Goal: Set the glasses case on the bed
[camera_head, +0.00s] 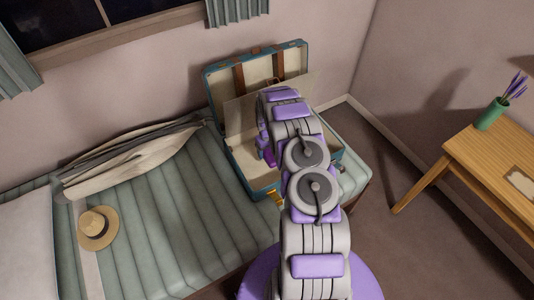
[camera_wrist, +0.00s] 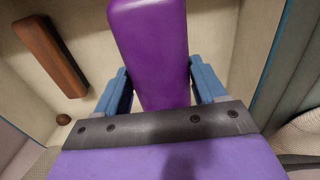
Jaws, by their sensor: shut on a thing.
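The glasses case (camera_wrist: 148,45) is a smooth purple block with rounded edges. My gripper (camera_wrist: 160,75) is shut on it, with a blue finger on each side. In the head view, a small dark purple patch (camera_head: 269,157) shows beside my arm over the open suitcase; it looks like the case, but most of it is hidden by my arm. The bed (camera_head: 160,240) has a grey-green striped cover and runs along the wall, with bare cover left of the suitcase. I cannot tell whether the case touches the suitcase.
The open teal suitcase (camera_head: 213,88) with cream lining stands on the bed's right end. A straw hat (camera_head: 98,226), folded clothes (camera_head: 130,160) and a white pillow (camera_head: 25,245) lie on the bed. A wooden table (camera_head: 475,160) with a green vase (camera_head: 491,114) stands right.

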